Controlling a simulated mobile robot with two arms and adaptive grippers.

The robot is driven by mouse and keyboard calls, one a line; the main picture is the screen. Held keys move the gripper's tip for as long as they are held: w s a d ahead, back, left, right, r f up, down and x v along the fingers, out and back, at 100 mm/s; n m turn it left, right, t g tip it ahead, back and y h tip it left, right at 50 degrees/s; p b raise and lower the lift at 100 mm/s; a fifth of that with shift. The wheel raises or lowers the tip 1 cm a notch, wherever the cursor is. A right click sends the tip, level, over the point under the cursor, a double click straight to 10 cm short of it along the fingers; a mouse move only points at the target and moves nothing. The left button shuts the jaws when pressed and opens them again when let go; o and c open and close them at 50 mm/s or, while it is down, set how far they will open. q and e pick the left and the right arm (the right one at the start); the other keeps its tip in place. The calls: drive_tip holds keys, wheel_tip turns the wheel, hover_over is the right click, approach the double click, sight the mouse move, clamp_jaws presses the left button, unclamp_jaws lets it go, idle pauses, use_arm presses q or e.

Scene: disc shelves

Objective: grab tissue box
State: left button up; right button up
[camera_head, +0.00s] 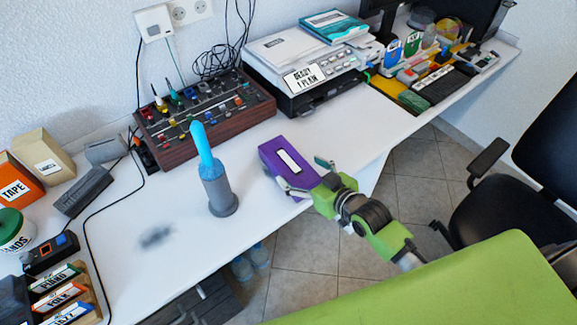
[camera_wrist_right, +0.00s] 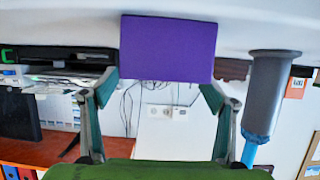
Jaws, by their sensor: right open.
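The purple tissue box (camera_head: 271,155) with a white slot on top sits on the white desk near its front edge. My right gripper (camera_head: 308,176) is at the box's near right end, with its fingers open and spread to either side. In the right wrist view, which looks upside down, the purple box (camera_wrist_right: 168,48) is ahead between the open fingers (camera_wrist_right: 158,88). I cannot tell whether a finger touches it. My left gripper is not in view.
A grey cylinder with a blue top (camera_head: 215,185) stands left of the box. A mixer panel (camera_head: 205,120) and a printer (camera_head: 305,65) stand behind. A black chair (camera_head: 510,190) is at the right. The desk (camera_head: 345,125) is clear right of the box.

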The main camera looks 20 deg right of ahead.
sight(289, 164)
drive_tip(key=shift+x, duration=3.15)
drive_tip(key=shift+a, duration=0.2)
drive_tip(key=shift+s, duration=0.1)
drive_tip(key=c, duration=1.3)
drive_tip(key=shift+o, duration=0.2)
